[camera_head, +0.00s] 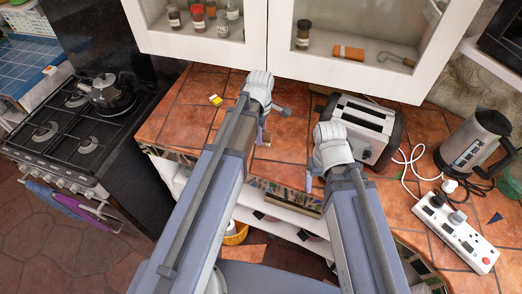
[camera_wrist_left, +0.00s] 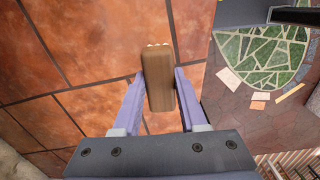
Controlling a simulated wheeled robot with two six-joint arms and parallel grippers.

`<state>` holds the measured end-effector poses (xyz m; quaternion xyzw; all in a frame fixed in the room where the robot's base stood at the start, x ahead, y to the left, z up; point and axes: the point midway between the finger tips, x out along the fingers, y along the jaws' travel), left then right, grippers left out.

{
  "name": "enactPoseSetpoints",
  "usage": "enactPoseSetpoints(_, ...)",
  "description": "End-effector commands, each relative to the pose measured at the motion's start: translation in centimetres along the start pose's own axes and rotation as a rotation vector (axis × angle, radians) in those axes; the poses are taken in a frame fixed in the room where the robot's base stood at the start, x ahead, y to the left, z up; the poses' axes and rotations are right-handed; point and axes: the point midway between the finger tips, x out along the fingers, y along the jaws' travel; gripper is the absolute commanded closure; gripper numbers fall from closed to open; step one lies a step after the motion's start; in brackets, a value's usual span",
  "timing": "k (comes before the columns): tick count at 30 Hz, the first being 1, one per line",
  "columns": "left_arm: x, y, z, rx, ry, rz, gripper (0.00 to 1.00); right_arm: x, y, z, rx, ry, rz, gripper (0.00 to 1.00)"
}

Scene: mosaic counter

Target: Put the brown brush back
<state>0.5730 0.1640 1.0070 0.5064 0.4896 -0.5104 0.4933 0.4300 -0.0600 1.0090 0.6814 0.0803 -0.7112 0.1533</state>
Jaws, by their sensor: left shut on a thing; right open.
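The brown brush (camera_wrist_left: 158,85) is a wooden block with pale bristle tips at its far end. In the left wrist view my left gripper (camera_wrist_left: 160,100) is shut on it, with one purple finger on each side. In the head view my left gripper (camera_head: 264,130) hangs over the front part of the tiled counter, and the brush is mostly hidden there by my arm. My right gripper (camera_head: 310,180) is open and empty near the counter's front edge, in front of the toaster; its fingers are partly hidden.
A toaster (camera_head: 362,122), a kettle (camera_head: 475,142) and a power strip (camera_head: 455,232) with cables stand on the right. A small yellow item (camera_head: 215,100) lies on the counter (camera_head: 185,125). Wall cabinets (camera_head: 350,75) hang above. A stove (camera_head: 75,125) with a pot stands left.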

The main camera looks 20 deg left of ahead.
Motion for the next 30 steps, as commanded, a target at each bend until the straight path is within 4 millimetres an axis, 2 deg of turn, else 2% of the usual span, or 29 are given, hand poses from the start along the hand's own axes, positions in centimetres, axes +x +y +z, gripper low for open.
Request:
enactPoseSetpoints(1,1.7,0.0,0.0,0.0,0.0,0.0,1.0,1.7,-0.2,-0.1,0.0,0.0,0.0,0.19)
enactPoseSetpoints(3,2.5,0.0,0.0,0.0,0.0,0.0,1.0,2.5,-0.2,-0.1,0.001,0.0,0.0,0.19)
enactPoseSetpoints(11,2.8,0.0,0.0,0.0,0.0,0.0,1.0,2.8,-0.3,-0.2,0.001,0.0,0.0,0.19)
enactPoseSetpoints(21,6.5,0.0,0.0,0.0,0.0,0.0,1.0,6.4,-0.6,-0.4,0.002,0.0,0.0,0.19)
enactPoseSetpoints(30,6.4,0.0,0.0,0.0,0.0,0.0,1.0,6.4,-0.6,-0.4,0.002,0.0,0.0,0.19)
